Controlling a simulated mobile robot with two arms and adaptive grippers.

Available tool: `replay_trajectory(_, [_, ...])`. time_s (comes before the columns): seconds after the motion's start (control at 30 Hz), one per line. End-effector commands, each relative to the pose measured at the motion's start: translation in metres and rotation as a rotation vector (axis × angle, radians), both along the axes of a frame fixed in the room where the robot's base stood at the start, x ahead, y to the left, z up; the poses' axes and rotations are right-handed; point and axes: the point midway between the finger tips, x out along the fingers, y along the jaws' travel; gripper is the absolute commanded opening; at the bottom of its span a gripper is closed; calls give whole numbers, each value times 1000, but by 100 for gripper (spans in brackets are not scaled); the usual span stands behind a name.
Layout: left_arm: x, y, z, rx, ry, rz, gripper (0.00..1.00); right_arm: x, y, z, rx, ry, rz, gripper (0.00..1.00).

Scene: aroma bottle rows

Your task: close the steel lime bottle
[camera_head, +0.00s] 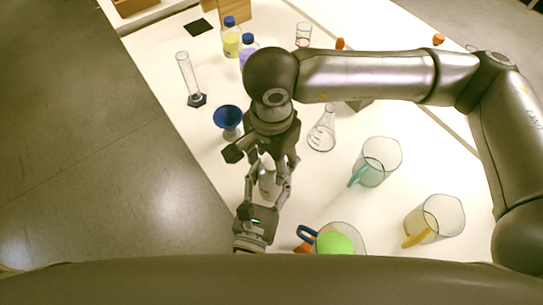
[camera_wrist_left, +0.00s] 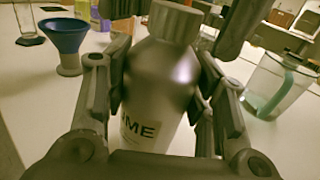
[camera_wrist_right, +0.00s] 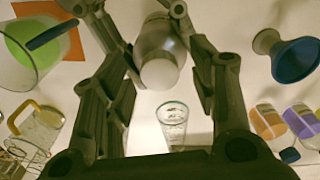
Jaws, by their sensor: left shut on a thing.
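The steel lime bottle (camera_wrist_left: 160,85) stands upright in my left gripper (camera_wrist_left: 160,110), which is shut around its body. Part of its label shows the letters "ME". A ribbed steel cap (camera_wrist_left: 175,22) is at the bottle's top; how tightly it sits I cannot tell. In the head view the bottle (camera_head: 267,182) is partly hidden by the grippers. My right gripper (camera_wrist_right: 165,60) reaches down from above, its fingers on either side of the cap, with small gaps showing, so it looks open.
A blue funnel (camera_head: 228,118) stands left of my right gripper. An Erlenmeyer flask (camera_head: 322,134), a teal-handled jug (camera_head: 378,163) and a yellow-handled jug (camera_head: 436,218) are to the right. A jug with a green ball (camera_head: 335,243) is near the front. A graduated cylinder (camera_head: 188,75) and capped bottles (camera_head: 231,42) stand behind.

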Motion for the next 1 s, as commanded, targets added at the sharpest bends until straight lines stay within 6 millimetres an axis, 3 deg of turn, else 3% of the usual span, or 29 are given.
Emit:
replay_trajectory(0.33, [0, 0, -1, 1, 2, -1, 0, 1, 0, 11, 1, -3, 1, 53])
replay_trajectory(0.73, [0, 0, -1, 1, 2, -1, 0, 1, 0, 91, 1, -5, 1, 53])
replay_trajectory(1.0, [0, 0, -1, 1, 2, 0, 0, 0, 0, 118, 0, 0, 1, 53])
